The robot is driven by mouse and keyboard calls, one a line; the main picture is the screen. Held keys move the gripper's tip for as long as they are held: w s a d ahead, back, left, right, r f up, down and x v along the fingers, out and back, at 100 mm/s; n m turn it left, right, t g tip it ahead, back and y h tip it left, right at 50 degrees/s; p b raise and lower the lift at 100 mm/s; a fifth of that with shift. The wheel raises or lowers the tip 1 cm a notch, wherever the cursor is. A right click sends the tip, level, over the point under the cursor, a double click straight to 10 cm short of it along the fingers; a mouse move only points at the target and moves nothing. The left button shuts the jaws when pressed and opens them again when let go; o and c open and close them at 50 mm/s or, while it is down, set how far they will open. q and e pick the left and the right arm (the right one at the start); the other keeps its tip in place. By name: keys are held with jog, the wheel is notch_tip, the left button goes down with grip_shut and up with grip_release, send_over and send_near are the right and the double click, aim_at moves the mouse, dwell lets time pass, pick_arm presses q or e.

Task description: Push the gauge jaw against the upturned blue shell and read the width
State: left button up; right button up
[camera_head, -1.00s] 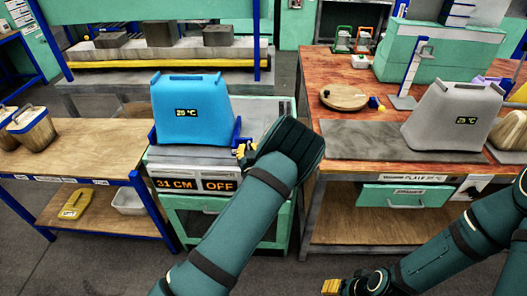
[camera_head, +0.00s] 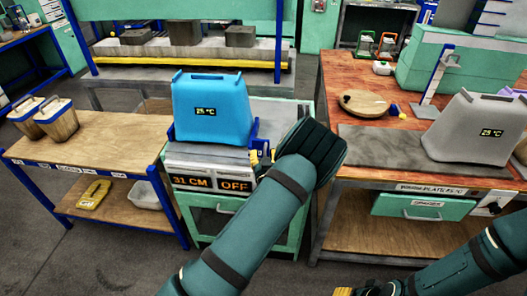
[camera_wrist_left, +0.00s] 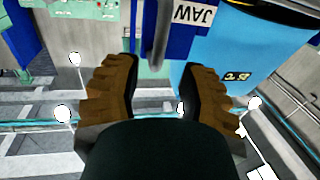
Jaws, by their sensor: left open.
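The upturned blue shell (camera_head: 212,108) stands on the gauge, its tag reading 25 °C. The gauge front (camera_head: 207,183) shows "31 CM" and "OFF". The blue gauge jaw (camera_head: 254,133) is at the shell's right side. In the left wrist view the jaw (camera_wrist_left: 192,14), labelled JAW, is beside the shell (camera_wrist_left: 232,40); I cannot tell whether they touch. My left gripper (camera_head: 263,160) is right of the jaw, partly hidden by my own wrist. In the wrist view its brown fingers (camera_wrist_left: 158,90) are apart with nothing gripped. My right gripper (camera_head: 345,291) barely shows at the bottom edge.
A grey shell (camera_head: 468,128) stands on the right bench beside a round wooden board (camera_head: 366,103). Two wooden buckets (camera_head: 58,122) stand on the left bench (camera_head: 115,145), whose middle is clear. A press (camera_head: 190,62) is behind the gauge.

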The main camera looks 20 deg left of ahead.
pick_arm(q)
jog(key=v, duration=0.9)
jog(key=shift+s, duration=0.35)
jog(key=shift+d+f, duration=0.1)
